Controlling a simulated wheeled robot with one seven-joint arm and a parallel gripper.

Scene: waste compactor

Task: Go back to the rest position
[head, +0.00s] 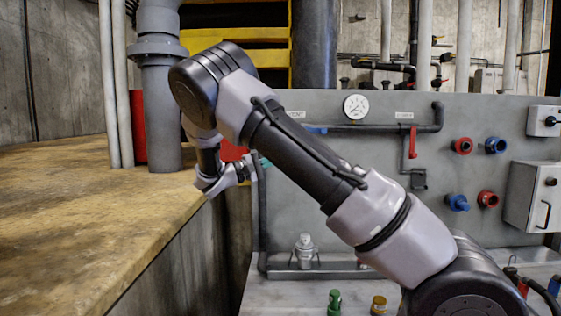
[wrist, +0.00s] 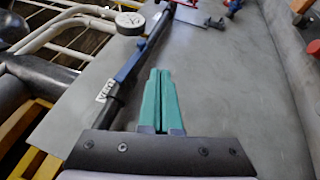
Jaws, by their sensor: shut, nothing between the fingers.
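My gripper (wrist: 160,75) has two green fingers, which are closed together with nothing between them in the wrist view. In the head view my arm reaches up and to the left, and its wrist end hangs near the left edge of the grey panel (head: 330,185). The fingers are mostly hidden there. In the wrist view the fingers point along the grey panel (wrist: 235,85), beside a pipe with a blue handle (wrist: 130,62). I cannot tell whether they touch the panel.
The panel carries a gauge (head: 356,106), a red handle (head: 413,142), and several red and blue knobs (head: 462,146). A grey box (head: 533,195) is at right. A green knob (head: 334,302) stands low in front. A concrete ledge (head: 90,215) lies at left beside a grey vertical pipe (head: 160,110).

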